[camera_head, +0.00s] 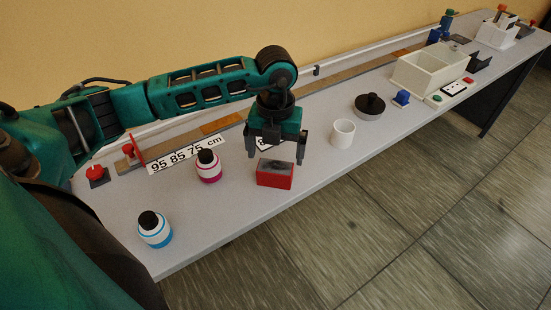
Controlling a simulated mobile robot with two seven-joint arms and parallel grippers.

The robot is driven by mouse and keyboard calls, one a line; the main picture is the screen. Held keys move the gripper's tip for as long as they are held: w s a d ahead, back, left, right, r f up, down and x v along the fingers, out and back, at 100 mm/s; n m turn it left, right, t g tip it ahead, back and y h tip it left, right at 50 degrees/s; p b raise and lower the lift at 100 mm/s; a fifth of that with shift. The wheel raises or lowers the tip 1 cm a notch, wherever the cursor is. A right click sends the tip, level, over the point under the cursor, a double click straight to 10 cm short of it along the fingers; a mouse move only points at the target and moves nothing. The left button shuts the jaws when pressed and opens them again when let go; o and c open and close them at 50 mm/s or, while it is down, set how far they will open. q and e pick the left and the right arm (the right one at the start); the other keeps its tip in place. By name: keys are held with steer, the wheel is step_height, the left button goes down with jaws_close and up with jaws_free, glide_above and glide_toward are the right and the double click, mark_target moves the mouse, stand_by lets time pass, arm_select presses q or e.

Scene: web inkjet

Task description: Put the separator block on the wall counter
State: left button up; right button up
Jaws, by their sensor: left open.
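A red block with a dark grey top, which I take to be the separator block (274,181), sits on the long grey wall counter (215,226) near its front edge. My left gripper (276,158) points down just above and behind the block. Its two fingers are spread apart with nothing between them that I can see. I cannot tell whether a fingertip touches the block. My right gripper is not in view.
Bottles with magenta (208,167) and blue bands (155,230) stand left of the block. A white cup (343,133), a black round weight (370,105) and a white divided bin (425,75) stand right. A number strip (188,155) lies behind. The front counter between the bottles is clear.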

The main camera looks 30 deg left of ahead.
mark_target(275, 165)
arm_select(q)
step_height(275, 165, up, 8)
steer(key=shift+r, duration=0.2)
stand_by(0.6)
